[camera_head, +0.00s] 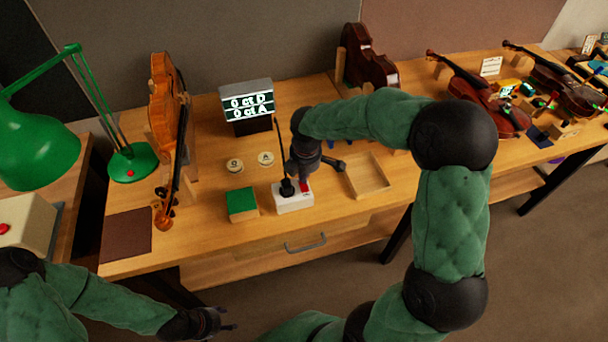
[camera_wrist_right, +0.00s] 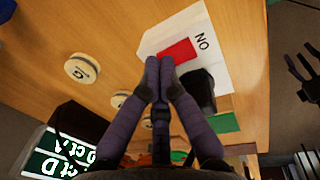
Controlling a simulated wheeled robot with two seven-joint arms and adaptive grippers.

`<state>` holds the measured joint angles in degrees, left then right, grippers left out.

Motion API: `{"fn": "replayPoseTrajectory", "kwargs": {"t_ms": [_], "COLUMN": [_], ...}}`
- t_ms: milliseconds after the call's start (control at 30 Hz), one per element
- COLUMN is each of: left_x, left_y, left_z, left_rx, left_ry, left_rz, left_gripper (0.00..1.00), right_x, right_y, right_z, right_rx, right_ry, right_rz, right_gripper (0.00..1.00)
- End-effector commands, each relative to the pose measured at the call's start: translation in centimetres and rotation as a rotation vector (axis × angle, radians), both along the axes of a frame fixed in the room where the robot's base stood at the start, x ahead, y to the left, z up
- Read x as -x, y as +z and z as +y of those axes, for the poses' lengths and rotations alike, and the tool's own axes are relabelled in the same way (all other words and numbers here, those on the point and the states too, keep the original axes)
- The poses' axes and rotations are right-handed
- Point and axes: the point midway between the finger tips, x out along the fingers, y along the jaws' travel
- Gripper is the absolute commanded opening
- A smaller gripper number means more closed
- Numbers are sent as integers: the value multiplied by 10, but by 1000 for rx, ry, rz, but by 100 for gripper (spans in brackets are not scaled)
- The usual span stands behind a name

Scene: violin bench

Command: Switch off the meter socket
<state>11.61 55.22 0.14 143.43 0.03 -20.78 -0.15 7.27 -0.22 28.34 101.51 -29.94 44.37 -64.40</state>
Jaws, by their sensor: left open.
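The meter socket (camera_head: 294,207) is a white block near the front edge of the bench, with a black plug (camera_head: 287,188) in it and a red switch (camera_head: 305,187). In the right wrist view the red switch (camera_wrist_right: 177,51) lies beside printed letters that read ON when turned over. My right gripper (camera_wrist_right: 159,62) points down at the socket, its fingertips together at the switch's edge; I cannot tell whether they touch it. The meter (camera_head: 247,105) is lit and shows "0 ct D" and "0 ct A". My left gripper (camera_head: 228,322) is open and empty, off the bench at lower left.
A green-topped block (camera_head: 241,204) stands just left of the socket. Two round discs (camera_head: 250,161) lie behind it. A wooden tray (camera_head: 377,177) is to the right. A violin (camera_head: 165,110) stands upright at left, near a green lamp (camera_head: 131,163). More violins lie at far right.

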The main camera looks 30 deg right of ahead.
Motion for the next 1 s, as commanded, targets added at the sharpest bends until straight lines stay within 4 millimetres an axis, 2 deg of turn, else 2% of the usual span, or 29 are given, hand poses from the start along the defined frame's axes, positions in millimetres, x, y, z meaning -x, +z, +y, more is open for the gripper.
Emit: {"fn": "replayPoseTrajectory", "kwargs": {"t_ms": [100, 367, 800, 1000], "left_x": [0, 0, 0, 0], "left_y": [5, 3, 8, 8], "left_z": [0, 0, 0, 0], "left_rx": [0, 0, 0, 0], "left_ry": [0, 0, 0, 0], "left_rz": [0, 0, 0, 0], "left_gripper": [52, 52, 52, 52], "right_x": [-2, -1, 13, 13], "right_y": [-6, -6, 0, 0], "right_z": [-1, 0, 3, 3], "right_rx": [0, 0, -1, -1], "right_ry": [1, 1, 1, 1], "right_rz": [5, 3, 4, 3], "right_gripper": [0, 0, 0, 0]}}
